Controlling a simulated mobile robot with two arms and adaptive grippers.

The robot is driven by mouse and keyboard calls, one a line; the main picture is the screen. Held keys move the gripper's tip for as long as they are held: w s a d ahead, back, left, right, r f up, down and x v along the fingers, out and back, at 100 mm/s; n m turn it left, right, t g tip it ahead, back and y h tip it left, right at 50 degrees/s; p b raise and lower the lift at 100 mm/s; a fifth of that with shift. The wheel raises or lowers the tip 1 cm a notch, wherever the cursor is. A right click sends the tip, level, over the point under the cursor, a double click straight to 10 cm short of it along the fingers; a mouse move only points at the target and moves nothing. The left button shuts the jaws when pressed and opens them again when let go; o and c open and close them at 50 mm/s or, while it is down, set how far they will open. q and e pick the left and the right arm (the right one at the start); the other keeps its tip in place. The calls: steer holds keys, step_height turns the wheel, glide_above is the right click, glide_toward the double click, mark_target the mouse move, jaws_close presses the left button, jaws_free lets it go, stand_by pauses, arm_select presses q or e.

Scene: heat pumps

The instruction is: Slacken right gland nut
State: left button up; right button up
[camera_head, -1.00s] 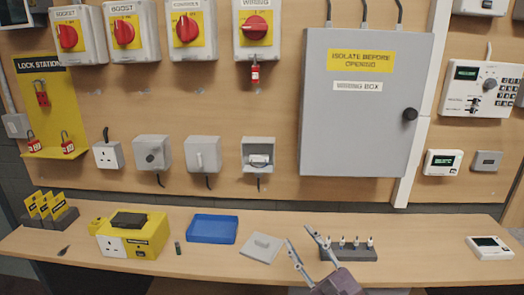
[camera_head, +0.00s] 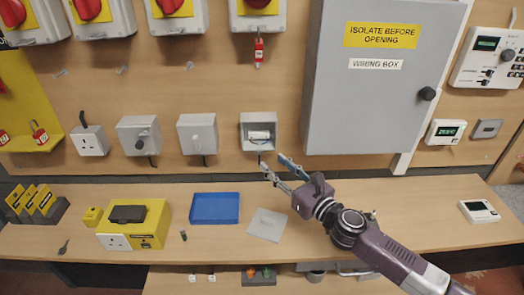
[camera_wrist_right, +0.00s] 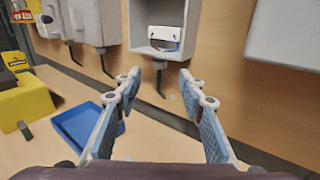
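The right gland nut cannot be made out clearly. An open grey box (camera_head: 258,131) hangs on the wall with its front off, and a dark cable leaves its underside. It also shows in the right wrist view (camera_wrist_right: 142,50), with the cable (camera_wrist_right: 160,82) hanging below it. My right gripper (camera_head: 274,164) is open and empty, its fingertips a little below and in front of this box. In the right wrist view the gripper (camera_wrist_right: 158,77) has its fingers apart, with the cable between the tips in the picture. My left gripper is not in view.
A grey cover plate (camera_head: 267,225), a blue tray (camera_head: 215,208) and a yellow tester (camera_head: 135,223) lie on the bench. A large wiring box (camera_head: 375,120) hangs on the right. A switch box (camera_head: 197,134) is left of the open box.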

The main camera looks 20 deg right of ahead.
steer(key=x, duration=0.5)
steer(key=shift+w+a+p, duration=0.15)
steer(key=shift+w+p, duration=0.2)
steer(key=shift+p, duration=0.05)
steer(key=shift+c, duration=0.4)
steer(key=shift+w+f, duration=0.1)
jaws_close()
